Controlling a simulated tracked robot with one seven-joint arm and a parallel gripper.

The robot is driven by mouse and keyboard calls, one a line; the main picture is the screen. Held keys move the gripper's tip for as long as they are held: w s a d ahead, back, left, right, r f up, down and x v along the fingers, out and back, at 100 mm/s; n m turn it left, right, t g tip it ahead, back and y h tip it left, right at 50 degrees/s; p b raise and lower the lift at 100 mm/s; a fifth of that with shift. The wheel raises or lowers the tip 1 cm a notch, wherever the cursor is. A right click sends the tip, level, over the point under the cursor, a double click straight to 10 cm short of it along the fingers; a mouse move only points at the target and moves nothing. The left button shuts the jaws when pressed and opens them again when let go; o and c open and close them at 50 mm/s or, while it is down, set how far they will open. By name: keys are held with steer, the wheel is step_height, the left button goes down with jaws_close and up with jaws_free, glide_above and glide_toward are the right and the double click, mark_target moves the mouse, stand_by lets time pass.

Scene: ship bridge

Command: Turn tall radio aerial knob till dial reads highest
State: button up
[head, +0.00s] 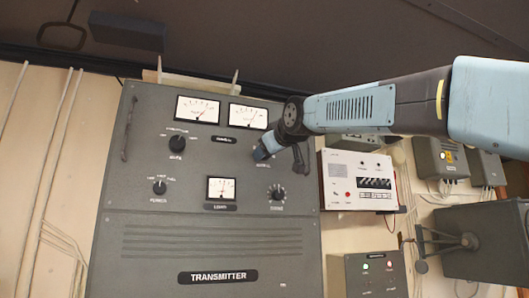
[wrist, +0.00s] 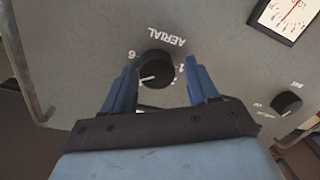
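The black aerial knob (wrist: 155,66) sits on the grey panel in the wrist view, beneath the upside-down word AERIAL. Its white pointer line points left and slightly down. My gripper (wrist: 161,75) has its two blue fingers apart, one on each side of the knob; a gap shows on the right, and I cannot tell whether the left finger touches. In the head view my gripper (head: 266,151) covers this knob on the upper right of the transmitter (head: 140,215). Two upper dials, left (head: 198,109) and right (head: 248,116), and a lower dial (head: 222,188) show; exact readings are too small.
Other knobs are at upper left (head: 177,143), lower left (head: 159,187) and lower right (head: 277,192). A metal handle (head: 128,135) stands out at the panel's left. A white unit (head: 357,181) and a grey box (head: 376,272) are right of the transmitter.

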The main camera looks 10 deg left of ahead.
steer(key=shift+o, duration=0.9)
steer(key=shift+w, duration=0.1)
steer(key=shift+d, duration=0.15)
steer(key=v, duration=1.3)
steer(key=shift+s+d, duration=0.15)
steer(key=shift+s, duration=0.15)
steer(key=shift+f, duration=0.1)
